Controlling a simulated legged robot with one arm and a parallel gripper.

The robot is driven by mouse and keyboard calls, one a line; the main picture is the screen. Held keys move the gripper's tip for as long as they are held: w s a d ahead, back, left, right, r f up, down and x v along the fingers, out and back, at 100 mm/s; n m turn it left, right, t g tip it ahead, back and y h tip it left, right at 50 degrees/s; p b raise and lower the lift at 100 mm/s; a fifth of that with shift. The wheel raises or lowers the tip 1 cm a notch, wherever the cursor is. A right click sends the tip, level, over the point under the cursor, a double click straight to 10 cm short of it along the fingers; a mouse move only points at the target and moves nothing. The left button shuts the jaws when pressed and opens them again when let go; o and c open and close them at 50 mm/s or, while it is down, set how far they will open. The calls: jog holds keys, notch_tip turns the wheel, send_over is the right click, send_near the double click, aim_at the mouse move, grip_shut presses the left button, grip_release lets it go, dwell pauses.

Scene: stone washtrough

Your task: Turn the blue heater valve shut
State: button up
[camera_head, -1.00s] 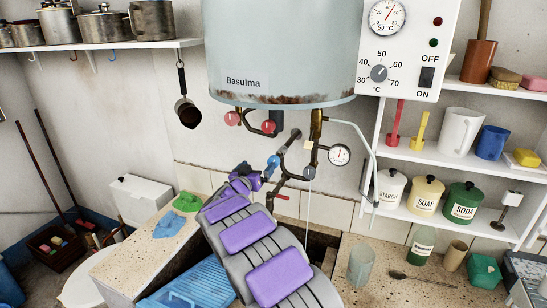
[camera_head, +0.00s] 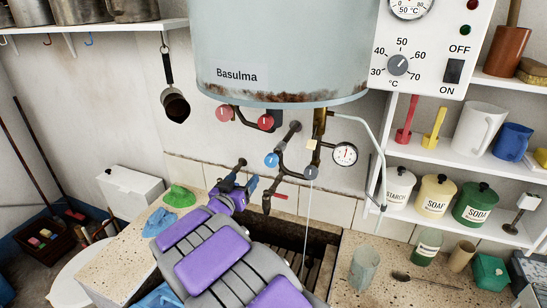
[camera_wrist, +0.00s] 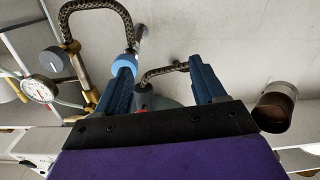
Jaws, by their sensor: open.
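The blue heater valve (camera_head: 271,160) is a small round blue knob with a pale mark, on the dark pipework below the heater tank (camera_head: 280,50). In the wrist view the blue valve (camera_wrist: 124,64) shows beside and beyond the tip of the left finger, not between the fingers. My gripper (camera_head: 240,183) is open, low and left of the valve in the head view. In the wrist view my gripper (camera_wrist: 160,68) has its two blue fingers wide apart. A dark curved pipe and a small red part (camera_wrist: 143,88) show between them. Whether a finger touches the valve is unclear.
Two red valves (camera_head: 225,113) (camera_head: 266,122) sit above left, and a grey knob (camera_head: 311,172) and a gauge (camera_head: 345,154) to the right. A red lever (camera_head: 280,196) is below. A pull cord (camera_head: 307,220) hangs over the trough. Shelves (camera_head: 430,220) stand at the right.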

jog(key=p+v, duration=0.2)
jog(key=v, duration=0.8)
jog(key=shift+s+a+p, duration=0.15)
jog(key=shift+s+p, duration=0.2)
jog(key=shift+s, duration=0.05)
dwell(0.5)
jog(key=shift+p, duration=0.45)
jog(key=shift+f, duration=0.1)
jog(key=p+v, duration=0.1)
jog(key=v, duration=1.6)
jog(key=shift+a, duration=0.1)
